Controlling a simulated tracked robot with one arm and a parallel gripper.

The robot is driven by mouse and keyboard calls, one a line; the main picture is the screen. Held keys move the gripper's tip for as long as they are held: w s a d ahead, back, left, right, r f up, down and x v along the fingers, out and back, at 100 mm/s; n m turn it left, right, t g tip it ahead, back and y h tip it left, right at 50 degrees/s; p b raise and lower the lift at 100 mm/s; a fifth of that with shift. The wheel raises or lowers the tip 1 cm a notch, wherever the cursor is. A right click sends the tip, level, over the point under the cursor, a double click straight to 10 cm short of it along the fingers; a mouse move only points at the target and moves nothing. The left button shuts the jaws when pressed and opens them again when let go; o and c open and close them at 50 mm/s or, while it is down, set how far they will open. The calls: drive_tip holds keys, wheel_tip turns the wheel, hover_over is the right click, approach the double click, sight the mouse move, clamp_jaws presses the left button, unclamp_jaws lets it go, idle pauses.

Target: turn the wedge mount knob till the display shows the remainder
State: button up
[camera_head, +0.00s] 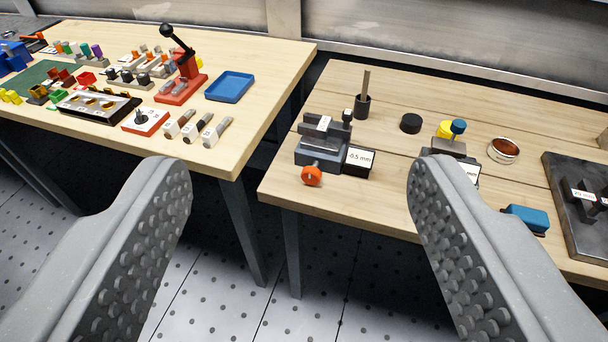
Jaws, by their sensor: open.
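The wedge mount (322,143) is a dark grey block device on the right-hand wooden table, near its left front corner. Its orange knob (312,175) sticks out at the front, by the table edge. A small display (359,160) beside it, to the right, reads what looks like 0.5 mm. My gripper (300,215) is open and empty, its two grey studded fingers wide apart in the foreground. The knob and display appear between the fingers, farther off and untouched. A second device (449,146) with a blue knob stands to the right; its display is partly hidden by my right finger.
A black holder with a rod (363,105), a black puck (411,123), a copper-coloured coil ring (503,150) and a blue block (527,218) share this table. The left table (252,132) holds a blue tray (230,87) and a red lever press (182,87). A gap separates the tables.

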sight(309, 178)
drive_tip(key=w+a+f+m+t+p, duration=0.1)
drive_tip(key=w+a+f+p, duration=0.2)
drive_tip(key=w+f, duration=0.75)
drive_tip(key=w+a+f+p, duration=0.35)
drive_tip(key=w+f, duration=0.45)
drive_tip(key=w, duration=0.5)
drive_tip(key=d+f+h+p, duration=0.3)
drive_tip(key=f+h+p, duration=0.25)
drive_tip(key=f, duration=1.75)
drive_tip(key=shift+t, duration=0.4)
drive_tip(key=b+x, duration=0.3)
drive_tip(key=x, duration=1)
drive_tip(key=shift+w+d, duration=0.15)
drive_tip(key=shift+w, duration=0.15)
drive_tip(key=c, duration=1)
